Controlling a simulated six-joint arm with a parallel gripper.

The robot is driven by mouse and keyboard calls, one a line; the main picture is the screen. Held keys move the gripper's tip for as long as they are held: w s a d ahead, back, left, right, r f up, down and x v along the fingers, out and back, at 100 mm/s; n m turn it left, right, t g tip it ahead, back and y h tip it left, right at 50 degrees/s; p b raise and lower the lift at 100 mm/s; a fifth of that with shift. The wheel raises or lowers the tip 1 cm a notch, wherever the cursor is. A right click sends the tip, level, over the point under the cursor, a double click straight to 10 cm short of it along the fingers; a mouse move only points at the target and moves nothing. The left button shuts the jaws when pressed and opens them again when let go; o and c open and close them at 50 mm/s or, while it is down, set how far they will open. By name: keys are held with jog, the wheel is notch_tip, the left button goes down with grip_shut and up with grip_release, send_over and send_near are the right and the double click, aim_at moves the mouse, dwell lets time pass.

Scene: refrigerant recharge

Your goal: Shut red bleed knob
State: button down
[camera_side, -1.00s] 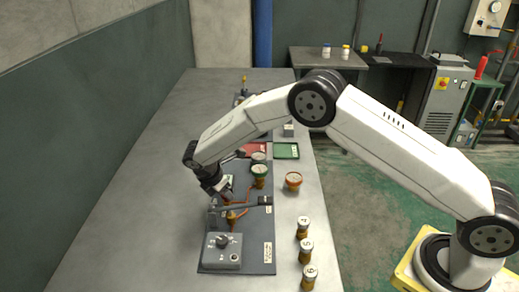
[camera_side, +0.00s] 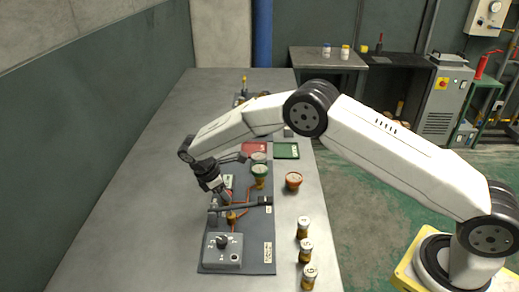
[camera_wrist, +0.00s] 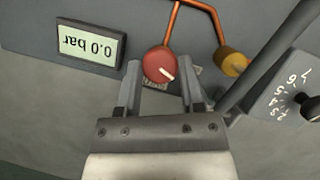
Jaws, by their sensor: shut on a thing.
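The red bleed knob (camera_wrist: 160,65) is a round red disc with a short white pointer mark, in the upper middle of the wrist view. The mark points to the lower right in that view. My gripper (camera_wrist: 160,80) is shut on the knob, with one finger on either side of it. In the side view my gripper (camera_side: 224,199) points down at the panel, just behind the black lever bar. The knob is hidden there by the gripper.
A display (camera_wrist: 92,42) reads 0.0 bar, upside down in the wrist view. A brass fitting (camera_wrist: 232,62) and copper pipe lie beside the knob. A black lever bar (camera_side: 251,203) and grey dial box (camera_side: 222,252) stand close by. Several brown bottles (camera_side: 305,250) line the right.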

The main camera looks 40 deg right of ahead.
jog(key=m+g, duration=0.1)
jog(key=m, duration=0.2)
jog(key=m+g+y, duration=0.1)
jog(key=m, duration=0.2)
jog(key=shift+w+d+m, duration=0.15)
jog(key=shift+m, duration=0.15)
jog(key=m+y, duration=0.1)
jog(key=m, duration=0.2)
jog(key=shift+d+m+g+y, duration=0.1)
jog(key=shift+m+g+y, duration=0.2)
jog(key=shift+g, duration=0.1)
jog(key=shift+d+m+y, duration=0.1)
jog(key=shift+m+y, duration=0.6)
jog(key=shift+m, duration=1)
jog(key=shift+c, duration=1)
grip_release()
jog(key=v, duration=0.7)
jog(key=shift+w+r, duration=0.25)
jog(key=shift+r, duration=0.1)
